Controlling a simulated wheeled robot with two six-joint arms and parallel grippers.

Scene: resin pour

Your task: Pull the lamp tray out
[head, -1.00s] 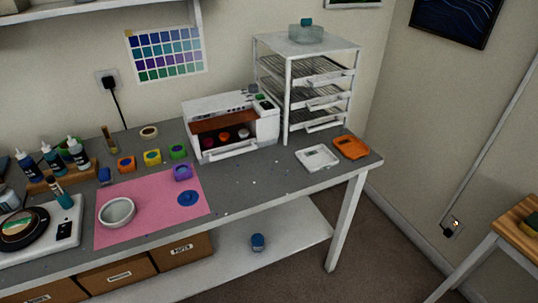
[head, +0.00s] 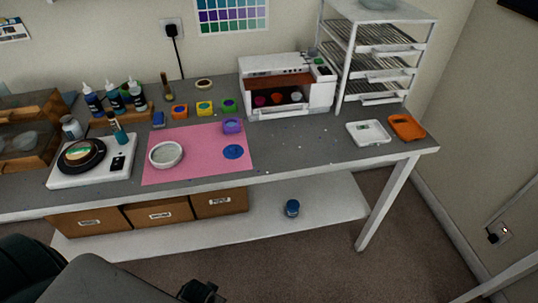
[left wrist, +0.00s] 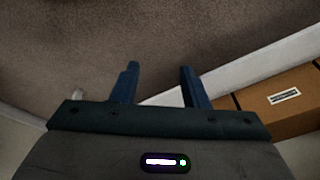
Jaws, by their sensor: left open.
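The white curing lamp (head: 262,67) stands at the back of the bench, right of the pink mat, its front open. The lamp tray (head: 278,114) shows as a white front strip with a handle below the opening. Several small coloured moulds (head: 276,98) sit inside on it. My left gripper, seen in the left wrist view (left wrist: 160,86), is open and empty, with two blue fingers apart over the floor. It is far from the lamp, below the bench front. My left arm shows at the bottom left of the head view. My right gripper is not in view.
A white wire rack (head: 342,75) stands just right of the lamp. White (head: 369,132) and orange (head: 405,127) trays lie at the bench's right end. Cardboard boxes (head: 220,202) sit on the lower shelf.

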